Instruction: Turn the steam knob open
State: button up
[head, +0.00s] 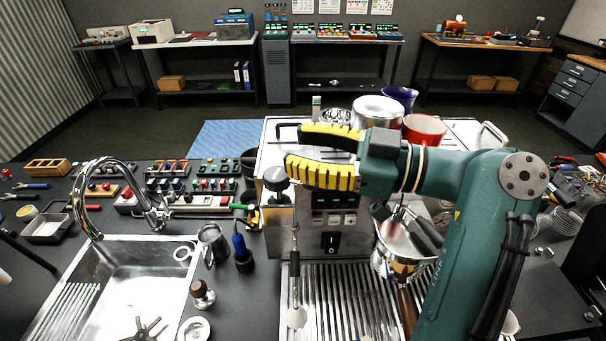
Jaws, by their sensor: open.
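My gripper (293,148), with black and yellow ribbed fingers, reaches leftward across the brewer's front. Its jaws are open, with a gap between the fingers and nothing seen held. The lower finger's tip is right beside the knob in the picture. I cannot tell whether they touch. The fingers and my arm hide part of the brewer's front.
A portafilter (406,305) with a wooden handle sits right of the wand, partly behind my arm. The drip tray (345,310) lies below. A steel pitcher (213,244), a tamper (202,294) and a sink (135,270) are at left.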

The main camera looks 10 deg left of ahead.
notch_tip(320, 180, up, 4)
jog(key=shift+f, duration=0.15)
